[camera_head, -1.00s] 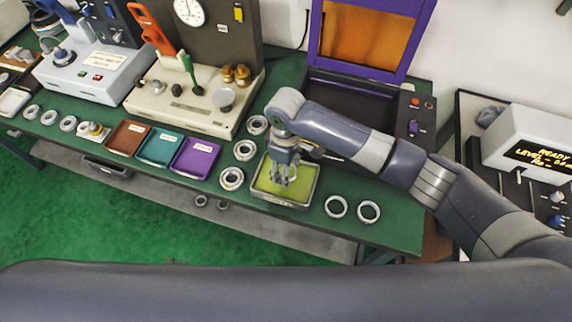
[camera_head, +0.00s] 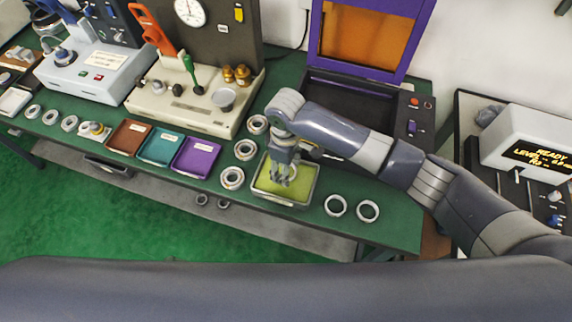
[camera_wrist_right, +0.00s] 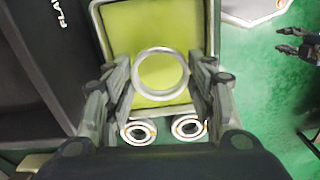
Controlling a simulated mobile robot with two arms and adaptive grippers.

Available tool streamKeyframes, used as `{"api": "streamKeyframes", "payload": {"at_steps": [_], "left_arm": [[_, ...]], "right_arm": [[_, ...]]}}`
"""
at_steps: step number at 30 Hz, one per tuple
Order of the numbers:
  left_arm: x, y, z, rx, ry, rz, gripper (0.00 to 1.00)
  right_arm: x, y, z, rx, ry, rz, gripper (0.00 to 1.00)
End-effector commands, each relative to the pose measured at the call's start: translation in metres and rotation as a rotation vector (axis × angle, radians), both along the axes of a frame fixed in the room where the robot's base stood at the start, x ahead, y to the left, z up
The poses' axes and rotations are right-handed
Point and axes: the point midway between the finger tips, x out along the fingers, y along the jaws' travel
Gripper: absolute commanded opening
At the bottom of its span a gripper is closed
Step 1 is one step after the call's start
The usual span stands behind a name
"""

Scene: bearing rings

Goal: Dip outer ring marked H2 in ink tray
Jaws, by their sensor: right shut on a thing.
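The ink tray (camera_head: 279,203) stands near the table's front edge. It is a light grey tray with a yellow-green floor, and it also shows in the right wrist view (camera_wrist_right: 100,31). My right gripper (camera_head: 281,183) points down over the tray. In the right wrist view, my right gripper (camera_wrist_right: 161,77) is shut on a metal outer ring (camera_wrist_right: 161,98), with a finger on each side. The ring appears over the yellow-green surface; I cannot tell whether it touches it. No H2 mark is readable. My left gripper (camera_wrist_right: 279,40) shows empty at the right wrist view's edge, fingers apart.
Several rings lie left of the tray, the nearest (camera_head: 232,187) close to its rim. Two plain rings (camera_head: 336,212) (camera_head: 368,220) lie to its right. Purple (camera_head: 211,164), teal (camera_head: 171,153) and brown (camera_head: 138,143) trays stand further left. A purple-framed machine (camera_head: 312,40) stands behind.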

Motion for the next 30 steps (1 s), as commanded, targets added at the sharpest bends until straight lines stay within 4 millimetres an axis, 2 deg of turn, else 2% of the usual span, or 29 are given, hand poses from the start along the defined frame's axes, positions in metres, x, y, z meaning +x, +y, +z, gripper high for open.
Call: {"api": "streamKeyframes", "payload": {"at_steps": [10, 30], "left_arm": [[0.000, 0.001, -0.001, 0.001, 0.001, 0.000, 0.40], [0.000, 0.001, -0.008, 0.001, 0.001, -0.001, 0.40]], "right_arm": [[0.000, 0.000, -0.002, 0.000, 0.001, 0.000, 0.25], [0.000, 0.000, -0.019, 0.000, 0.001, 0.000, 0.25]]}}
